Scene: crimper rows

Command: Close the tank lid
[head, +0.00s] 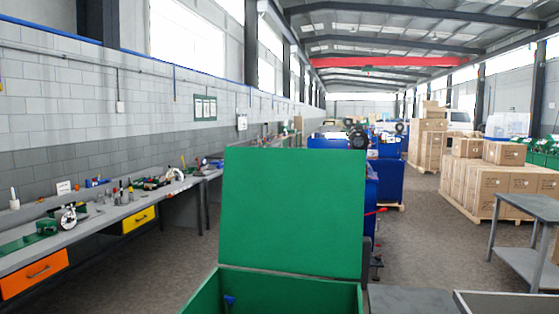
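The green tank (290,281) stands at the bottom centre of the head view, with only its upper part in frame. Its flat green lid (293,210) stands raised, nearly upright, along the tank's far edge, so the tank is open. Part of the inside shows, with a small blue item (230,300) near the left; I cannot tell what it is. Neither of my grippers is in view.
A long workbench (130,209) with tools and drawers runs along the left wall. Blue machines (388,180) stand behind the lid. A grey table (532,207) and stacked cartons (500,188) are at the right. Floor is clear between bench and tank.

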